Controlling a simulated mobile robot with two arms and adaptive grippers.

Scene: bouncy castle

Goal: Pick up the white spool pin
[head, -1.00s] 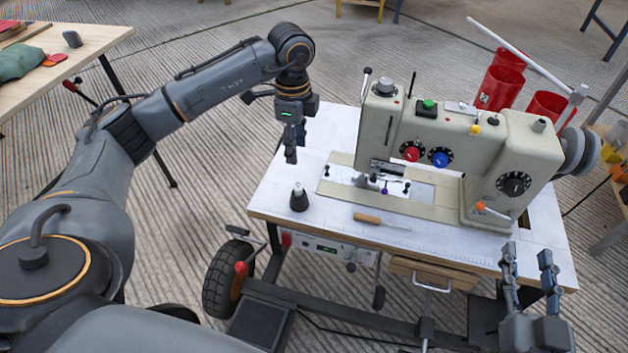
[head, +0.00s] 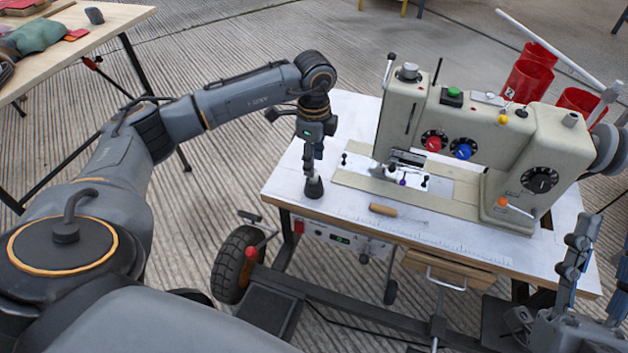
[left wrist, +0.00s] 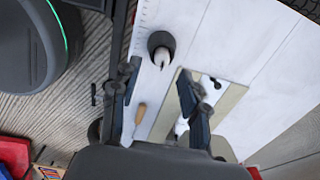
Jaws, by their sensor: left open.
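The white spool pin stands upright in a dark, cone-shaped base (head: 314,188) near the left front of the white sewing table. In the left wrist view, the white pin (left wrist: 158,57) shows as a pale tapered tip over the round dark base. My left gripper (head: 312,165) points down right above it and hides most of the white part in the head view. Its fingers are apart in the left wrist view, with the pin ahead of the gap between them; contact cannot be told. My right gripper (head: 590,245) is open and empty at the lower right.
A cream sewing machine (head: 470,130) stands on the white table (head: 345,125), right of the pin. A wooden-handled tool (head: 383,209) lies in front of it. Red cups (head: 528,80) stand behind the machine. Another table (head: 110,20) is at the upper left.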

